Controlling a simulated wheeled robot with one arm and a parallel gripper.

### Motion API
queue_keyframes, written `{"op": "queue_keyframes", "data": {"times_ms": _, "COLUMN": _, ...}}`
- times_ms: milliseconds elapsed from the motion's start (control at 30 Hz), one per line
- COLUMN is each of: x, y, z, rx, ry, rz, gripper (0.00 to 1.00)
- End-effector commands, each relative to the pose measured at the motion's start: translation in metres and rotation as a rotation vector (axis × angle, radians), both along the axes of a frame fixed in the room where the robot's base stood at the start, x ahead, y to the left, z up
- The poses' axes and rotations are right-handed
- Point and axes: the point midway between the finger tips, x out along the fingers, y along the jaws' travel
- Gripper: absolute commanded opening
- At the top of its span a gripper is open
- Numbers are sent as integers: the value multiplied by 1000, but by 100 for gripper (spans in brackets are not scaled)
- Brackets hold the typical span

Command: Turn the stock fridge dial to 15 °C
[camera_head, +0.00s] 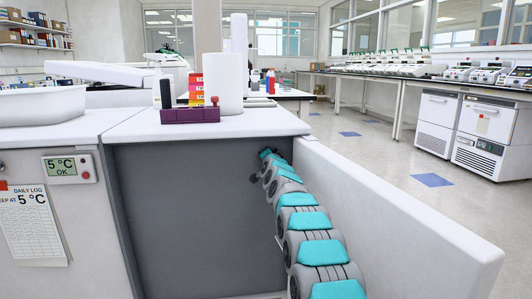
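No dial with a readable scale shows; a small dark round part (2,167) is cut by the left edge. My arm, grey with turquoise caps, runs from the bottom right toward the grey panel. Its far end, with small dark parts of my gripper (258,174), is there; the fingers are too small to read.
A white slab (400,215) stands close along the right of my arm. A grey panel (200,215) is at its left, under a white top with a purple rack (190,115) and a white cylinder (223,85). Open floor (400,165) lies beyond, before white undercounter units (485,135).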

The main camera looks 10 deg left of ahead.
Motion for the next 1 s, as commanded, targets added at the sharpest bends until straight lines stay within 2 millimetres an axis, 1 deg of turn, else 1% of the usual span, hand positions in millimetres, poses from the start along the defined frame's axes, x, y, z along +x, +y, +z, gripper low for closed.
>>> {"op": "queue_keyframes", "data": {"times_ms": 233, "x": 0, "y": 0, "z": 0, "rx": 42, "ry": 12, "rz": 0, "gripper": 0}}
{"op": "queue_keyframes", "data": {"times_ms": 600, "x": 0, "y": -1, "z": 0, "rx": 45, "ry": 12, "rz": -1, "gripper": 0}}
{"op": "queue_keyframes", "data": {"times_ms": 633, "x": 0, "y": -1, "z": 0, "rx": 45, "ry": 12, "rz": -1, "gripper": 46}}
{"op": "queue_keyframes", "data": {"times_ms": 867, "x": 0, "y": 0, "z": 0, "rx": 44, "ry": 12, "rz": -1, "gripper": 72}}
{"op": "queue_keyframes", "data": {"times_ms": 900, "x": 0, "y": 0, "z": 0, "rx": 44, "ry": 12, "rz": -1, "gripper": 74}}
{"op": "queue_keyframes", "data": {"times_ms": 1000, "x": 0, "y": 0, "z": 0, "rx": 44, "ry": 12, "rz": -1, "gripper": 74}}
